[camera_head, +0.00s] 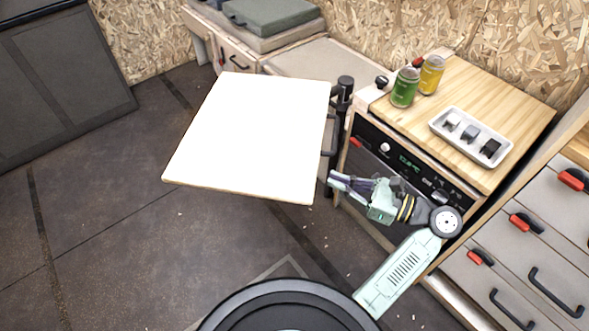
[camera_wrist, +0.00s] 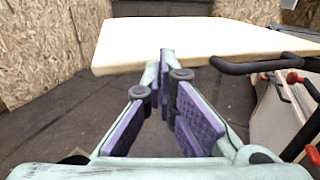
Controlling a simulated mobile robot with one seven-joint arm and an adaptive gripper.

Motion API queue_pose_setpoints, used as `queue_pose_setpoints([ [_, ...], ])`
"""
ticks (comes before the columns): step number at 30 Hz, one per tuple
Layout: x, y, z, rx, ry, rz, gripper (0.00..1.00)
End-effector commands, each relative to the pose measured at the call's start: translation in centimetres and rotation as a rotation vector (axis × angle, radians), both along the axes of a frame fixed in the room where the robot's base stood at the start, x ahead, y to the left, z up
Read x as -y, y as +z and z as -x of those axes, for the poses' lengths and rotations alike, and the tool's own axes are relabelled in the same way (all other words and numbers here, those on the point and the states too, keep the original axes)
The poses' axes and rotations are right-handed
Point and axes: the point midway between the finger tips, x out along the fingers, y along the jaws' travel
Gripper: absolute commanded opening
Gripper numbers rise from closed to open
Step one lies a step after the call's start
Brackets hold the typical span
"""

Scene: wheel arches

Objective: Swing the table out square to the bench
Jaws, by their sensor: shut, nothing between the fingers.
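The table (camera_head: 255,135) is a pale, flat top on a black swivel post (camera_head: 345,95) at the bench's corner. It stands out over the dark floor, turned at a slight angle in the head view. Its near edge and underside line show in the wrist view (camera_wrist: 190,40). The bench (camera_head: 315,65) runs along the back wall behind it. My gripper (camera_head: 332,183) is shut and empty, just off the table's near right corner, in front of the oven unit. In the wrist view its fingertips (camera_wrist: 166,55) come together below the table edge; I cannot tell whether they touch it.
The oven unit (camera_head: 400,160) with a wooden top carries a green jar (camera_head: 404,88), a yellow jar (camera_head: 431,75) and a white tray (camera_head: 470,137). Drawers with red latches (camera_head: 525,222) stand at right. A black handle (camera_wrist: 262,66) lies close right of my gripper. The floor at left is clear.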

Motion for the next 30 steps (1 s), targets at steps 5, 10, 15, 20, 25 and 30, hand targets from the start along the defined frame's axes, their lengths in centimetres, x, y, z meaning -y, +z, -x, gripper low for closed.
queue_pose_setpoints([
  [5, -1.3, -0.2, -0.5, -0.018, 0.001, -0.007, 0.0],
  [10, -4.1, -0.2, -2.0, -0.016, 0.004, -0.006, 0.0],
  [15, -7.4, -0.2, -3.8, -0.015, 0.005, -0.007, 0.0],
  [20, -10.0, -0.1, -5.3, -0.015, 0.003, -0.007, 0.0],
  [25, -11.7, -0.3, -6.3, -0.015, 0.001, -0.006, 0.0],
  [30, -12.4, -0.3, -6.7, -0.014, 0.0, -0.007, 0.0],
])
